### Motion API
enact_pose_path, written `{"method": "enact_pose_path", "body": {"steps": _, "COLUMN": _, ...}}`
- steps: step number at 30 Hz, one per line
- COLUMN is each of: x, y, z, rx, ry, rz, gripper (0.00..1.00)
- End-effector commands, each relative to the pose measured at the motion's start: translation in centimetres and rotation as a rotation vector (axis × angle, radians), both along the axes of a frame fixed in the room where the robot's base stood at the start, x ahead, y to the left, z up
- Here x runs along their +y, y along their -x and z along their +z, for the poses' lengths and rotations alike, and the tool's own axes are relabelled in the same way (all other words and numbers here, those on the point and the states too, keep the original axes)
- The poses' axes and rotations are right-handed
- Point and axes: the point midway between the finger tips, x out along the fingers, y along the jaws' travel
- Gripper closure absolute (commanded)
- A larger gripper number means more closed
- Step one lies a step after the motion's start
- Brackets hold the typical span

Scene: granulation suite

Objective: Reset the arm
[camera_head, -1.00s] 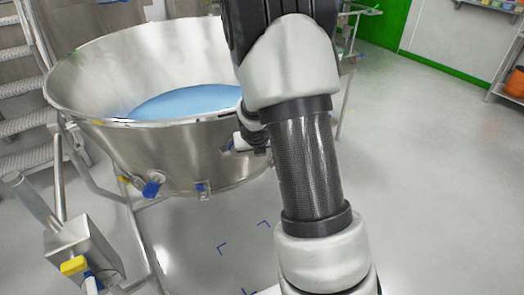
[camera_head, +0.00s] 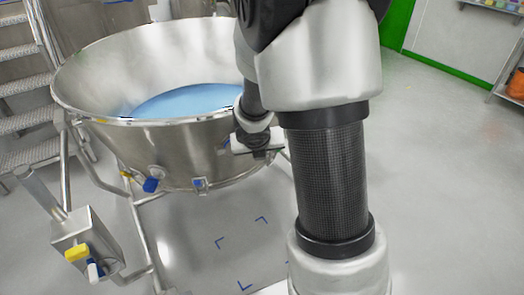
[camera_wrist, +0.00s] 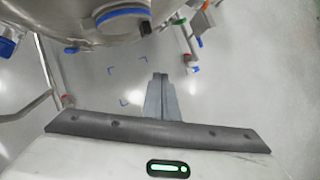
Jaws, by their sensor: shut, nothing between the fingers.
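My arm stands in the right middle of the head view, bent in front of the large steel bowl (camera_head: 185,155). My gripper (camera_wrist: 160,78) shows in the wrist view with its two grey fingers together and nothing between them. It points over bare floor, clear of the bowl's underside. In the head view, the wrist end of my arm shows left of the forearm, in front of the bowl's right side; the fingertips are hard to make out there.
The bowl holds blue material (camera_head: 185,101) and stands on a steel frame. A shelf (camera_head: 508,88) is at far right. The floor (camera_head: 450,180) on the right is clear.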

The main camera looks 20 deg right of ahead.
Motion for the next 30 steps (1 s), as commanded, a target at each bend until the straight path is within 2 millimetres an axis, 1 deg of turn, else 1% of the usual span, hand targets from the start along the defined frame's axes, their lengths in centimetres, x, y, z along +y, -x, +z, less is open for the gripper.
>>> {"method": "enact_pose_path", "body": {"steps": 1, "x": 0.1, "y": 0.3, "z": 0.5, "rx": 0.0, "ry": 0.0, "rz": 0.0, "gripper": 1.0}}
{"method": "enact_pose_path", "body": {"steps": 8, "x": 0.1, "y": 0.6, "z": 1.0, "rx": -0.009, "ry": -0.006, "rz": -0.018, "gripper": 1.0}}
{"method": "enact_pose_path", "body": {"steps": 11, "x": -0.3, "y": 0.9, "z": 3.1, "rx": -0.076, "ry": -0.06, "rz": -0.147, "gripper": 1.0}}
{"method": "enact_pose_path", "body": {"steps": 14, "x": -0.9, "y": 2.4, "z": 7.3, "rx": -0.212, "ry": -0.193, "rz": -0.433, "gripper": 1.0}}
{"method": "enact_pose_path", "body": {"steps": 15, "x": -1.2, "y": 3.4, "z": 9.1, "rx": -0.279, "ry": -0.269, "rz": -0.582, "gripper": 1.0}}
{"method": "enact_pose_path", "body": {"steps": 16, "x": -1.2, "y": 4.4, "z": 10.5, "rx": -0.328, "ry": -0.335, "rz": -0.701, "gripper": 1.0}}
{"method": "enact_pose_path", "body": {"steps": 17, "x": -1.2, "y": 5.5, "z": 11.8, "rx": -0.378, "ry": -0.405, "rz": -0.823, "gripper": 1.0}}
{"method": "enact_pose_path", "body": {"steps": 18, "x": -1.1, "y": 7.2, "z": 13.2, "rx": -0.436, "ry": -0.503, "rz": -0.988, "gripper": 1.0}}
{"method": "enact_pose_path", "body": {"steps": 20, "x": -0.5, "y": 9.7, "z": 15.0, "rx": -0.508, "ry": -0.652, "rz": -1.224, "gripper": 1.0}}
{"method": "enact_pose_path", "body": {"steps": 21, "x": 0.2, "y": 11.3, "z": 15.8, "rx": -0.543, "ry": -0.748, "rz": -1.37, "gripper": 1.0}}
{"method": "enact_pose_path", "body": {"steps": 24, "x": 2.0, "y": 14.8, "z": 17.2, "rx": -0.588, "ry": -0.954, "rz": -1.679, "gripper": 1.0}}
{"method": "enact_pose_path", "body": {"steps": 27, "x": 4.0, "y": 17.6, "z": 18.0, "rx": -0.589, "ry": -1.117, "rz": -1.922, "gripper": 1.0}}
{"method": "enact_pose_path", "body": {"steps": 30, "x": 6.0, "y": 19.8, "z": 18.7, "rx": -0.563, "ry": -1.249, "rz": -2.126, "gripper": 1.0}}
